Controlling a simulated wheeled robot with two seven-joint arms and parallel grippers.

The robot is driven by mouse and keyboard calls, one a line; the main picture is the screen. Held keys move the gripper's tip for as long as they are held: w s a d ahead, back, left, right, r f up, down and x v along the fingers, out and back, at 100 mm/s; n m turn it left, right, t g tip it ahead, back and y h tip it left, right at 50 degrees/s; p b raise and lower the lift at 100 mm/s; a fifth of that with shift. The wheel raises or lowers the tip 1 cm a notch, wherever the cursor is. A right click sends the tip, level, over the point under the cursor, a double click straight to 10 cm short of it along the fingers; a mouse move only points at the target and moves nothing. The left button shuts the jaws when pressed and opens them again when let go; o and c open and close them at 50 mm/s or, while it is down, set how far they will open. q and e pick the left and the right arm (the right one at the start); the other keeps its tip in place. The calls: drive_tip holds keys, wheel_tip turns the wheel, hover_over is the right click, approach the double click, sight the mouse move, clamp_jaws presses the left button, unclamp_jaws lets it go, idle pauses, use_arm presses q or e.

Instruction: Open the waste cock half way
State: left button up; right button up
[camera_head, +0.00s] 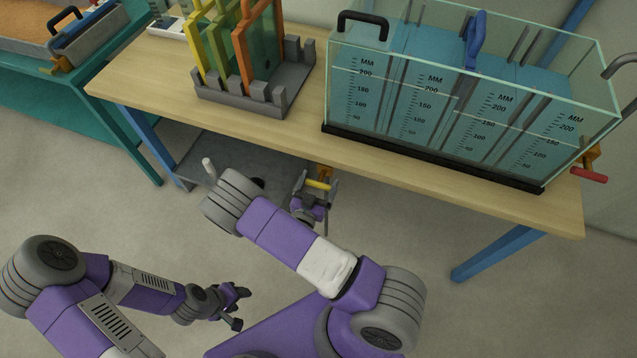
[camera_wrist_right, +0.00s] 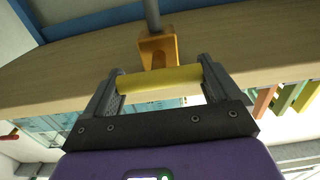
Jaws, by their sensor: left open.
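The waste cock shows in the wrist view as an orange body (camera_wrist_right: 158,48) with a yellow handle (camera_wrist_right: 160,84) lying crosswise below it. In the head view its yellow handle (camera_head: 319,185) is under the table's front edge. My right gripper (camera_head: 317,187) is at the handle, one finger at each end of it. In the wrist view the fingers of my right gripper (camera_wrist_right: 160,88) stand wide apart with the handle between them; whether they press on it I cannot tell. My left gripper (camera_head: 236,307) is open and empty, low at the left over the floor.
The glass flume tank (camera_head: 455,115) with scales stands on the wooden table (camera_head: 400,180). A grey rack (camera_head: 245,100) with coloured frames stands left of it. A red handle (camera_head: 590,175) juts out at the tank's right end. The floor at lower right is clear.

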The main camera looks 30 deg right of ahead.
drive_tip(key=c, duration=0.4)
drive_tip(key=n, duration=0.4)
drive_tip(key=shift+a+n+p, duration=0.15)
drive_tip(key=shift+n+p, duration=0.15)
drive_tip(key=n, duration=0.4)
drive_tip(key=shift+w+f+n, duration=0.1)
drive_tip(key=shift+f+n, duration=0.05)
drive_tip(key=shift+n, duration=0.15)
drive_tip(key=o, duration=0.8)
